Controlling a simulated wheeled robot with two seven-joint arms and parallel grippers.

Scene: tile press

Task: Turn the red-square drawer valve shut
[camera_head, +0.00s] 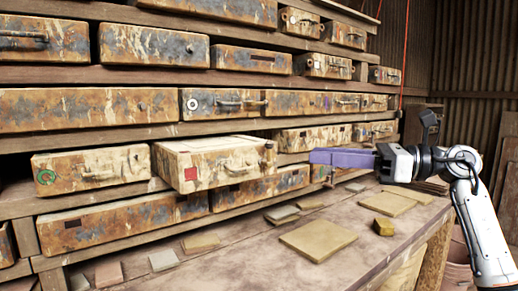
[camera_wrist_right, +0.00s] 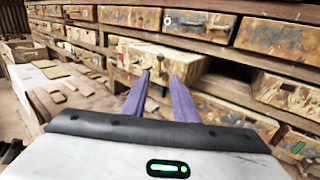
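The cream drawer (camera_head: 225,166) with the red square (camera_head: 191,174) sticks out from the middle of the rack, with a curved handle on its front. A small dark valve (camera_head: 269,147) sits at the right end of its front. My right gripper (camera_head: 312,157) has purple fingers and reaches left toward that end, apart from the valve. In the right wrist view its fingers (camera_wrist_right: 161,80) are spread and empty, with the valve (camera_wrist_right: 161,63) beyond the gap between the tips. I cannot tell the valve's exact turn. My left gripper is not in view.
Other rusty drawers fill the shelves. A wooden bench (camera_head: 240,250) below holds several flat tiles (camera_head: 318,240) and a small yellow block (camera_head: 383,227). The space above the bench's right part is open.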

